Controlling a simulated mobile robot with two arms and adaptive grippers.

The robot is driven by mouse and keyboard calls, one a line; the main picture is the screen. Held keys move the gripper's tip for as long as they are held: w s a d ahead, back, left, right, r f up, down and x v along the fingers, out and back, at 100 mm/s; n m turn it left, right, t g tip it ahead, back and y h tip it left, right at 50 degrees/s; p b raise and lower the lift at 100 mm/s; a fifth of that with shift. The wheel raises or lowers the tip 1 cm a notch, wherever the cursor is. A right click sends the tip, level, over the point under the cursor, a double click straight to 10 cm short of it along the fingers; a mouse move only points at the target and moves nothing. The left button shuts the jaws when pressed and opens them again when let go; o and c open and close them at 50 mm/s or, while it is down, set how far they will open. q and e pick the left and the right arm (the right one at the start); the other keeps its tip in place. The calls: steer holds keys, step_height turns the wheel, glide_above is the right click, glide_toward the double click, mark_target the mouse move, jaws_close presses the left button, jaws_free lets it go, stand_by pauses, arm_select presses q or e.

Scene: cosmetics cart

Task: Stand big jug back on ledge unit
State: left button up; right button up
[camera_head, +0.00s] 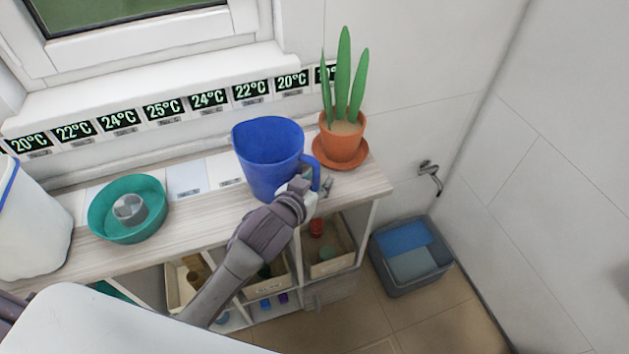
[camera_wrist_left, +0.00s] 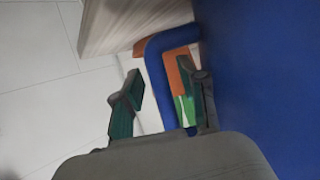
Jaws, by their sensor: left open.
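The big blue jug (camera_head: 268,158) stands upright on the ledge unit (camera_head: 355,190), near its right end, with its handle toward the front right. My left gripper (camera_head: 316,188) is at the handle in the head view. In the left wrist view my left gripper (camera_wrist_left: 160,70) is open, with one finger on each side of the blue handle (camera_wrist_left: 157,80). The right finger overlaps the handle's opening; I cannot tell whether either finger touches it. The jug's body (camera_wrist_left: 265,80) fills the right of that view. My right gripper is not in view.
A potted plant (camera_head: 342,138) on an orange saucer stands right of the jug. A teal bowl (camera_head: 105,215) with a grey cup and a white container (camera_head: 28,225) are to the left. Shelf bins sit below. A grey crate (camera_head: 410,258) is on the floor.

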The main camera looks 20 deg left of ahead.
arm_select(q)
steer(key=shift+r, duration=0.2)
steer(key=b+v, duration=0.1)
steer(key=v, duration=1.1)
steer(key=shift+f, duration=0.15)
steer(key=s+a+f+g+y, duration=0.1)
steer(key=s+a+f+g, duration=0.2)
steer(key=s+f+g, duration=0.35)
steer(key=s+a+f+g+y, duration=0.1)
steer(key=s+a+f+g, duration=0.2)
steer(key=s+f, duration=0.6)
step_height(320, 180, down, 23)
steer(key=g, duration=0.2)
steer(key=s+a+f, duration=0.3)
steer(key=s+f, duration=1.4)
steer(key=shift+f+y, duration=0.3)
